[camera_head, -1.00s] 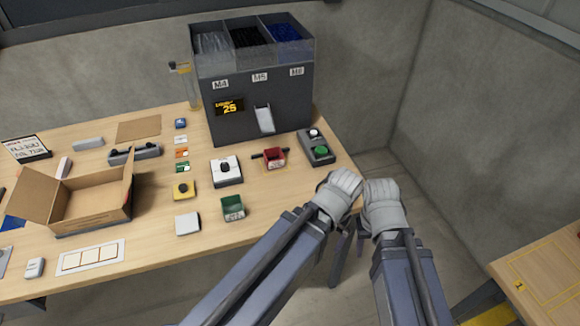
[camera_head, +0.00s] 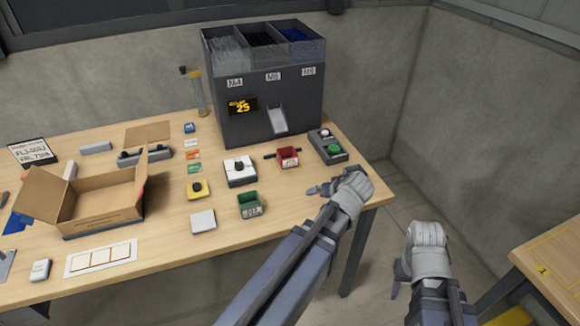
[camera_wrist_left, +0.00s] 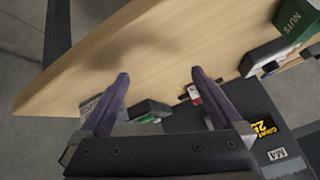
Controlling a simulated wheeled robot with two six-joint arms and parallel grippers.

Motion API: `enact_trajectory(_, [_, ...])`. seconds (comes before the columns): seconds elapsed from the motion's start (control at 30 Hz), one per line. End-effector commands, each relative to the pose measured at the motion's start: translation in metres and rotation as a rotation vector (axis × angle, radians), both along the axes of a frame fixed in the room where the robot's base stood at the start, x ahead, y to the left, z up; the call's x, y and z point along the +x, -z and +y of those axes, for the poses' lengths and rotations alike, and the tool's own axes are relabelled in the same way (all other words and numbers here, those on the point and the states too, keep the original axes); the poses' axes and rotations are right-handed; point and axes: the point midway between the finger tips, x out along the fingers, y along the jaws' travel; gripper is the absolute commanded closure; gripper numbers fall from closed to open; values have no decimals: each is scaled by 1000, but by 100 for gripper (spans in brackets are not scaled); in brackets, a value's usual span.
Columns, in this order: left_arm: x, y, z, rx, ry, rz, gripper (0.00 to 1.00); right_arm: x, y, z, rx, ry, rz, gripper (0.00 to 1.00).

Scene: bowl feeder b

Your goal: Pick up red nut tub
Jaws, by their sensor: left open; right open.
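The red nut tub (camera_head: 288,156) stands upright on the table in front of the dispenser, on a small marked spot. My left gripper (camera_head: 319,188) is open and empty over the table's right end, to the right of and nearer than the red tub. In the left wrist view the red tub (camera_wrist_left: 195,95) shows small, partly hidden by the right finger of my open left gripper (camera_wrist_left: 160,92). My right gripper (camera_head: 397,285) is open and empty, off the table to the right, apart from everything.
The dark dispenser (camera_head: 268,110) stands behind the red tub. A green tub (camera_head: 250,205) is nearer, left of my left arm. An open carton (camera_head: 103,207) stands at the left.

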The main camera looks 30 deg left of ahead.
Motion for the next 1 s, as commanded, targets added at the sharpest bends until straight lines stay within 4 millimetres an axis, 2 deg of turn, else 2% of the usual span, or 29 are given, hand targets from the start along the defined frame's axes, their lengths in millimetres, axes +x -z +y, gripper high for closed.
enact_trajectory(0.03, [11, 6, 17, 17, -40, -55, 0, 0, 13, 0, 0, 0, 0, 50])
enact_trajectory(0.3, [60, -7, 110, 108, -218, -420, 0, 0, 53, 0, 0, 0, 0, 50])
enact_trajectory(0.4, [70, -15, 133, 126, -245, -521, 0, 0, 61, 0, 0, 0, 0, 50])
enact_trajectory(0.5, [74, -21, 142, 131, -254, -568, 0, 0, 63, 0, 0, 0, 0, 50])
enact_trajectory(0.63, [75, -23, 145, 133, -256, -580, 0, 0, 62, 0, 0, 0, 0, 50])
enact_trajectory(1.0, [91, -13, 163, 132, -255, -578, 0, 0, 72, 0, 0, 0, 0, 50])
